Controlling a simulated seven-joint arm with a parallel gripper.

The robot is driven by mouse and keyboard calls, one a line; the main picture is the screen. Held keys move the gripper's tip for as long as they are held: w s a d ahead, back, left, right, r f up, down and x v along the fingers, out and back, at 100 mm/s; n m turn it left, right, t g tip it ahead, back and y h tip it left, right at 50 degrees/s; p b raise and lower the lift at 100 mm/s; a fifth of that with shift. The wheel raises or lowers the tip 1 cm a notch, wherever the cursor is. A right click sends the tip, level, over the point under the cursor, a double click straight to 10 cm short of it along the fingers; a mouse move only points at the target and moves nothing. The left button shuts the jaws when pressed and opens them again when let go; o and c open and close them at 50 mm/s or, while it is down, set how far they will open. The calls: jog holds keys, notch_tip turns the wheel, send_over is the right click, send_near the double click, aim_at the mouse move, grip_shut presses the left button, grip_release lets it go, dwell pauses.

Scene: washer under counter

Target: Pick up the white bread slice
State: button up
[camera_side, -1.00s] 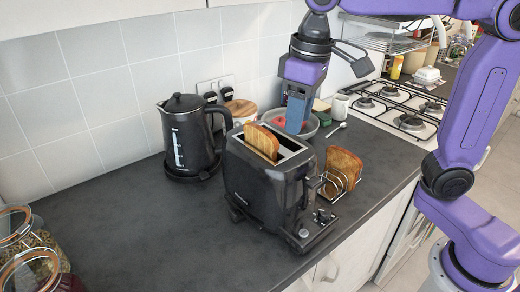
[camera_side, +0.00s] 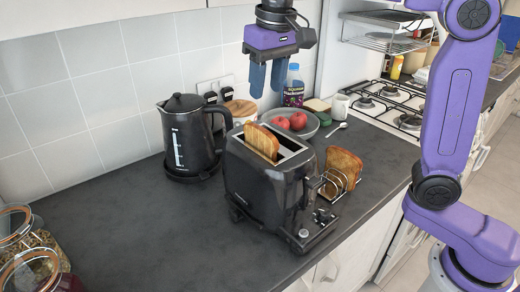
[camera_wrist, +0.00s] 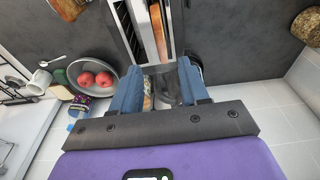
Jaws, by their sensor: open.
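A light golden bread slice (camera_side: 262,142) stands upright in a slot of the black toaster (camera_side: 262,185), its top sticking out. It also shows at the top of the wrist view (camera_wrist: 158,30). A browner slice (camera_side: 342,166) stands in a wire rack right of the toaster. A pale flat piece (camera_side: 317,105), perhaps bread, lies behind the fruit bowl; I cannot tell which slice is the white one. My gripper (camera_side: 268,88) is open and empty, fingers down, above and behind the toaster, touching none of these. Its two blue fingers show in the wrist view (camera_wrist: 160,76).
A black kettle (camera_side: 190,138) stands left of the toaster. A grey bowl with red fruit (camera_side: 298,122), a bottle (camera_side: 293,88) and a white mug (camera_side: 340,106) are behind it. A tiled wall backs the counter.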

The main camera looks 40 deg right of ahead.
aim_at(261, 128)
jog(key=f, duration=0.4)
jog(key=w+f, duration=0.1)
jog(key=f, duration=0.3)
jog(key=w+f, duration=0.1)
jog(key=f, duration=0.3)
jog(key=shift+a+f, duration=0.1)
jog(key=shift+f, duration=0.2)
grip_shut()
